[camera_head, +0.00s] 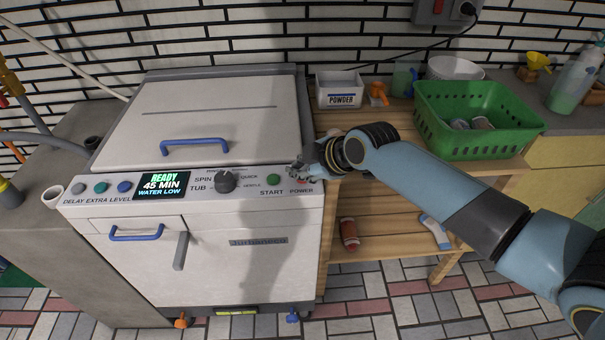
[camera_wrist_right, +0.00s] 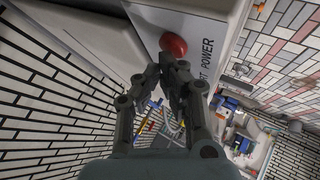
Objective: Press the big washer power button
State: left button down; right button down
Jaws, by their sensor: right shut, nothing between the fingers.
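The white washer (camera_head: 205,110) stands at the left in the head view. Its front panel carries a lit display (camera_head: 162,185) reading "READY 45 MIN WATER LOW". The red power button (camera_wrist_right: 174,44) shows in the right wrist view beside the printed word POWER. In the head view my right gripper (camera_head: 297,172) covers the button's place, just above the POWER label (camera_head: 301,191). My right gripper is shut and empty. In the wrist view its fingertips (camera_wrist_right: 174,66) are right by the button's edge; I cannot tell whether they touch it. My left gripper is not in view.
A grey dial (camera_head: 225,181) and a green START button (camera_head: 273,179) sit left of my right gripper on the panel. A POWDER box (camera_head: 340,90) and a green basket (camera_head: 470,120) stand on the wooden shelf at the right. A blue lid handle (camera_head: 194,145) stands up from the washer top.

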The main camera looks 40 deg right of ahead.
jog(key=shift+r+p, duration=0.4)
jog(key=shift+r, duration=0.15)
notch_tip(320, 180, up, 5)
jog(key=p, duration=0.4)
jog(key=shift+r+p, duration=0.1)
jog(key=shift+p, duration=0.25)
dwell(0.4)
